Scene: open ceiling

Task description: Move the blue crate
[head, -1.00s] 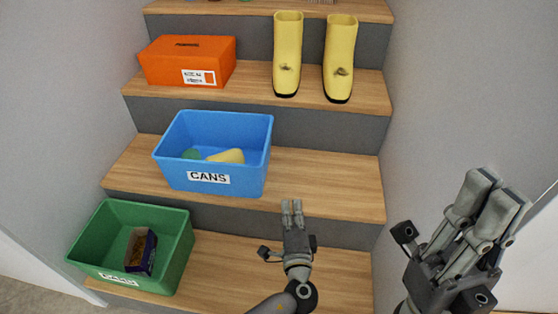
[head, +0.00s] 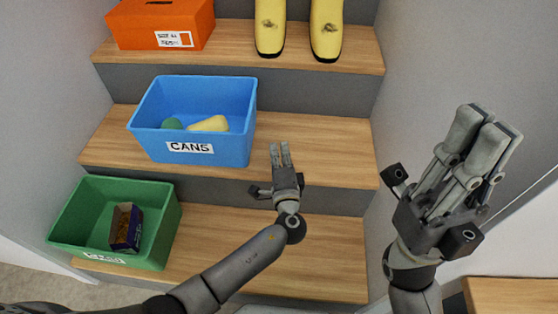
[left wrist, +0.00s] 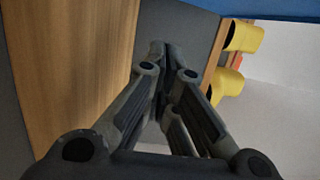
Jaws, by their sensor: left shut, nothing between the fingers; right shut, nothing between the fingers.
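The blue crate (head: 205,100) with a "CANS" label stands upright on a wooden stair step. A yellow item (head: 210,124) and a green item (head: 172,123) lie inside it. My left gripper (head: 279,146) is shut and empty, to the right of the crate near the step's front part, apart from it. In the left wrist view the left fingers (left wrist: 157,50) are together, with a strip of blue (left wrist: 250,8) along the top edge. My right gripper (head: 492,122) is shut and empty, raised at the right near the wall.
A green crate (head: 160,235) holding a small dark box (head: 126,227) stands on the step below. An orange box (head: 160,22) and two yellow boots (head: 270,28) stand on the step above. The blue crate's step (head: 335,145) is bare on the right. Walls flank the stairs.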

